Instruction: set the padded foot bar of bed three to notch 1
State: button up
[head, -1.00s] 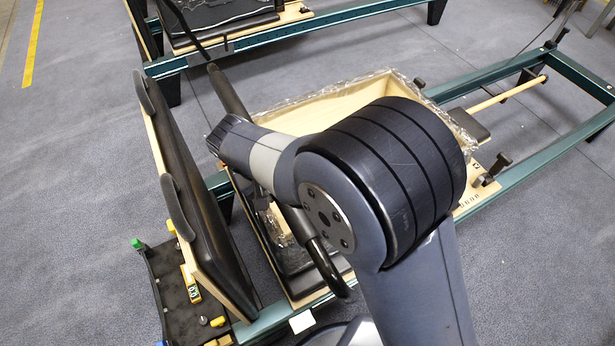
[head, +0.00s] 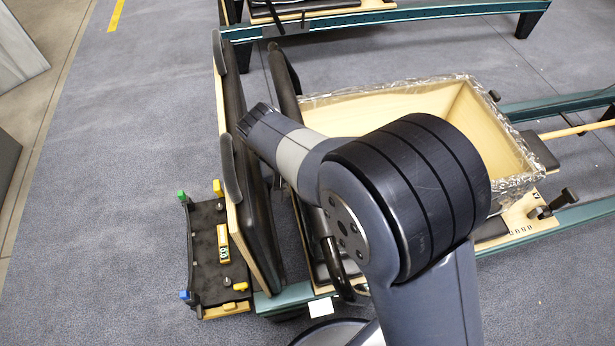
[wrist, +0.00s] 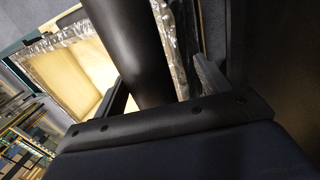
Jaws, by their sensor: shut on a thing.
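The padded foot bar (head: 284,80) is a black bar crossing the foot end of the nearest bed, which has a teal frame (head: 285,297). Its curved lower end (head: 340,275) shows below my arm; its middle is hidden behind my arm. In the wrist view the bar (wrist: 135,45) runs as a thick black tube between the two fingers of my gripper (wrist: 162,78), which is shut on it. My gripper is hidden in the head view. The notches are not visible, and I cannot tell which one the bar is in. No bed number is readable.
An upright black padded board (head: 262,215) stands close left of the bar. Beyond it is a black tray (head: 206,255) with small coloured parts. A wooden box (head: 480,120) edged with clear wrap sits on the bed to the right. Another bed (head: 400,22) stands behind. The carpet at left is clear.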

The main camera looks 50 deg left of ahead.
jog(key=shift+o, duration=0.8)
jog(key=shift+s+f, duration=0.1)
jog(key=shift+s, duration=0.1)
jog(key=shift+w, duration=0.15)
jog(key=shift+a+r, duration=0.15)
jog(key=shift+r, duration=0.4)
jog(key=v, duration=1)
jog(key=shift+f, duration=0.1)
